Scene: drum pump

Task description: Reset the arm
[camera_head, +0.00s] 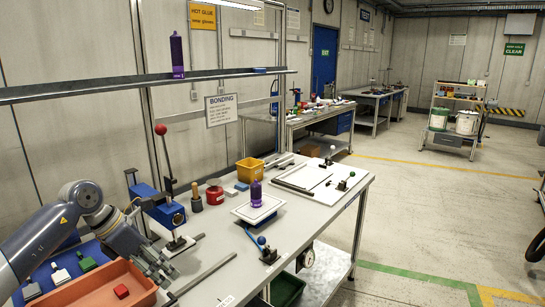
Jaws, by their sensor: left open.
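My left gripper (158,267) comes in from the left on a grey arm. Its fingers are open and empty over the right rim of an orange tray (80,301). A red block (121,291) lies in that tray, left of and below the fingers. A blue hand press (167,213) stands on the bench just behind and right of the gripper. Its dark lever rises to a red ball (160,129). A clamp with a blue ball (262,240) sits farther right on the bench. My right gripper is not in view.
A blue tray (70,262) with green and light pieces lies behind the orange one. A purple bottle (256,192) stands on a white plate. A red tub (215,192) and yellow bin (250,168) stand farther back. A thin bar (203,279) lies right of the gripper.

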